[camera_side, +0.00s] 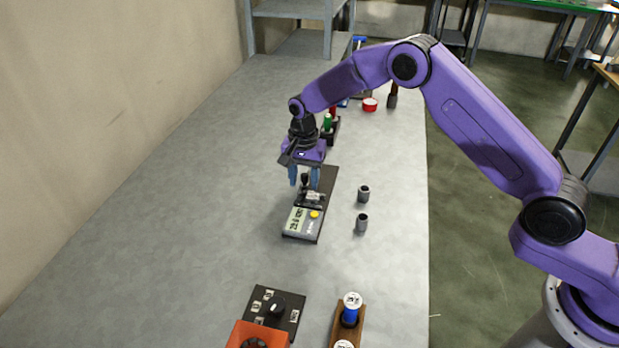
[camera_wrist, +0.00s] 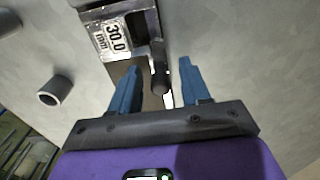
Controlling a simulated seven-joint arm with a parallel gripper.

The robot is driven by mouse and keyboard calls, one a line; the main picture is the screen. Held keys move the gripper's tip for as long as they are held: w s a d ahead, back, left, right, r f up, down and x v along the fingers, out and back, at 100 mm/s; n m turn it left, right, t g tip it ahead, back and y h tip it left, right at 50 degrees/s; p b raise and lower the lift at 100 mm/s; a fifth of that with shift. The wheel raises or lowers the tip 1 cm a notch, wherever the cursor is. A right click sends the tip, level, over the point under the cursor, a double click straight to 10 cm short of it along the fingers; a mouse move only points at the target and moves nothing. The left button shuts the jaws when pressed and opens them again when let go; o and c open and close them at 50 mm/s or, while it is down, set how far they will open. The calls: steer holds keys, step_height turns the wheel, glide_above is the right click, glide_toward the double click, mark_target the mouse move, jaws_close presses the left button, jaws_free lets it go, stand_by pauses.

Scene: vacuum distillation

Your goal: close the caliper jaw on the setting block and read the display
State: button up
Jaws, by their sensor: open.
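The caliper sits on a dark base plate (camera_side: 325,177) on the bench, with its display (camera_side: 297,219) and a yellow button at the near end. The display shows dark digits, too small to read surely. A dark upright knob (camera_wrist: 160,83) stands between my blue fingers in that view. My gripper (camera_side: 304,184) is open above the base plate; it also shows in the wrist view (camera_wrist: 159,65). The fingers appear apart from the knob on both sides. The jaw contact faces are not clear.
Two grey cylinders (camera_side: 363,193) (camera_side: 361,223) stand right of the caliper. A dark panel with a knob (camera_side: 285,318), an orange box (camera_side: 257,335) and a wooden rack with a blue spool (camera_side: 350,312) are nearer. The bench's left is clear.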

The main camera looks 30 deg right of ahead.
steer(key=shift+r, duration=3.45)
steer(key=shift+s+a+r, duration=0.1)
steer(key=shift+s+r, duration=0.1)
steer(key=shift+r, duration=0.05)
steer(key=s+r+n, duration=0.4)
steer(key=s+n, duration=0.1)
steer(key=s, duration=0.4)
steer(key=s+r+n, duration=0.5)
steer(key=s, duration=0.3)
steer(key=s+d+n, duration=0.5)
steer(key=s+d, duration=0.2)
steer(key=s, duration=0.5)
steer(key=s+d+n, duration=0.6)
steer(key=s+d, duration=0.1)
steer(key=s, duration=0.5)
steer(key=shift+s+d+n, duration=0.25)
steer(key=shift+n, duration=0.05)
